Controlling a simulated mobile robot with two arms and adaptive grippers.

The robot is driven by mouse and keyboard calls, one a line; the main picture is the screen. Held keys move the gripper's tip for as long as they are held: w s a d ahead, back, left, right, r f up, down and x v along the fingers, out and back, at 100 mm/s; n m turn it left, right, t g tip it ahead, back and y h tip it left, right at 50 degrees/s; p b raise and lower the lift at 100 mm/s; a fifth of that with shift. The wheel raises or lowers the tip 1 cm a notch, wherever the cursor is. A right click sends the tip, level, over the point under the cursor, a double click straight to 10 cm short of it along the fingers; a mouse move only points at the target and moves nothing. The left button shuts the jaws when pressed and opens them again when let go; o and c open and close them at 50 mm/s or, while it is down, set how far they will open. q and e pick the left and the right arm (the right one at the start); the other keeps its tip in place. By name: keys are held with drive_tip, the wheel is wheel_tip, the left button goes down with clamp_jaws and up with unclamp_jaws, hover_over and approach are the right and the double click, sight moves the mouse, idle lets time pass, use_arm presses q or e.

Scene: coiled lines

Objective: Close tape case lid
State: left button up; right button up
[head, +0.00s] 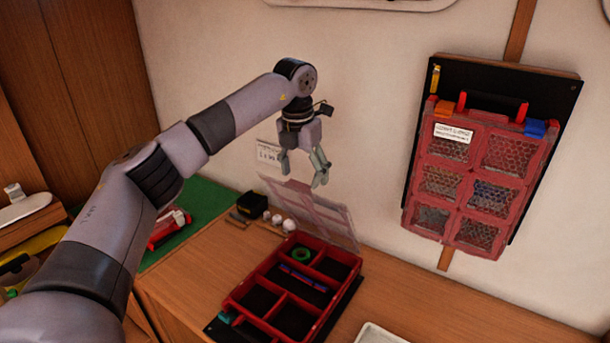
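A red tape case (330,300) with several compartments sits on the wooden counter. It holds a green ring (302,255) and blue and red rods (303,277). Its clear, pinkish lid (322,212) stands open, tilted up at the case's back edge. My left gripper (304,182) points down just above the lid's upper left part, fingers apart and nothing between them. I cannot tell whether a finger touches the lid. My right gripper is not in view.
A second red case (465,205) hangs on a black wall board at the right. A black tape measure (251,205) and small white balls (277,220) lie left of the lid. A pale tray (378,335) is at the bottom edge.

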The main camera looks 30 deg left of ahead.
use_arm(q)
wheel_tip(320, 180, up, 11)
drive_tip(key=s, duration=0.1)
drive_tip(key=shift+d, duration=0.15)
drive_tip(key=shift+s+r, duration=0.15)
